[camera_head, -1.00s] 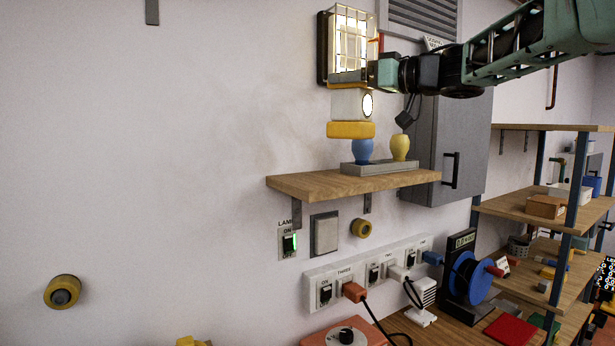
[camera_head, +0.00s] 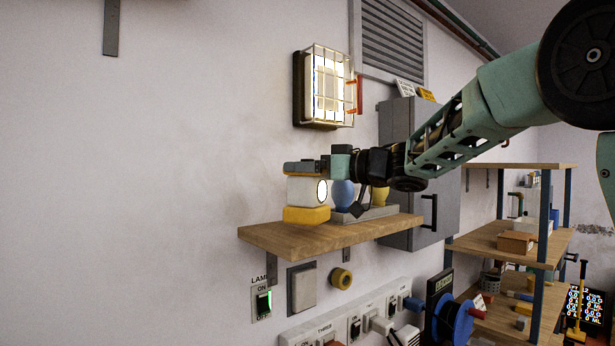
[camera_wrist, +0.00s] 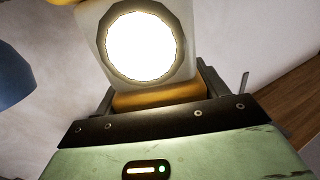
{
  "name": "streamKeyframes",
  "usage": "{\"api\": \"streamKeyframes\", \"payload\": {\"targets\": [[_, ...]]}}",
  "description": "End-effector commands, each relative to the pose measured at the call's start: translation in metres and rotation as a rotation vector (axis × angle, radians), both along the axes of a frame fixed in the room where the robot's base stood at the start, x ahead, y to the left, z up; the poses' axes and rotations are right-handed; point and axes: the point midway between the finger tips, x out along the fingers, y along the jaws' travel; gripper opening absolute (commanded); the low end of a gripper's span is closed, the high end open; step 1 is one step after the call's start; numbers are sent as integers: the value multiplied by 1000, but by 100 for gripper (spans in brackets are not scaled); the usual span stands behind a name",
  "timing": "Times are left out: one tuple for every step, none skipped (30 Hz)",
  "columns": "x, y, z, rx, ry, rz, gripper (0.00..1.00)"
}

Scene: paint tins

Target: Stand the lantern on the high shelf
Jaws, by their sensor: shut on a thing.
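The lantern (camera_head: 305,191) is a white box with a yellow base, a yellow top and a lit round lens. It is upright at the left part of the high wooden shelf (camera_head: 345,234). Its base looks to be on or just above the board; I cannot tell which. My gripper (camera_head: 303,168) is shut on the lantern's top, reaching in from the right. In the wrist view the bright lens of the lantern (camera_wrist: 140,46) faces the camera, and its yellow top lies between the fingers (camera_wrist: 156,97).
A blue vase (camera_head: 343,194) and a yellow vase (camera_head: 380,196) stand on a grey tray (camera_head: 372,214) right of the lantern, partly behind my wrist. A caged wall lamp (camera_head: 325,86) is above. A grey cabinet (camera_head: 432,215) is at the right. The shelf's left end is clear.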

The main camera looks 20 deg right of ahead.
Motion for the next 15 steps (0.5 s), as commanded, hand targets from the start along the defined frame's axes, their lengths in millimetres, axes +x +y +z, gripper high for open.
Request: {"api": "streamKeyframes", "payload": {"targets": [[0, 0, -6, 1, 3, 1, 20], [0, 0, -9, 1, 1, 1, 20], [0, 0, -13, 1, 0, 1, 20], [0, 0, -15, 1, -1, 1, 20], [0, 0, -16, 1, -2, 0, 20], [0, 0, -17, 1, -2, 0, 20], [0, 0, -18, 1, -3, -1, 20], [0, 0, -18, 1, -4, -1, 20], [0, 0, -18, 1, -4, 0, 20], [0, 0, -18, 1, -4, 0, 20], [0, 0, -18, 1, -4, 0, 20], [0, 0, -18, 1, -4, 0, 20], [0, 0, -18, 1, -4, 0, 20], [0, 0, -19, 1, -4, 0, 20], [0, 0, -20, 1, -2, 0, 20]]}}
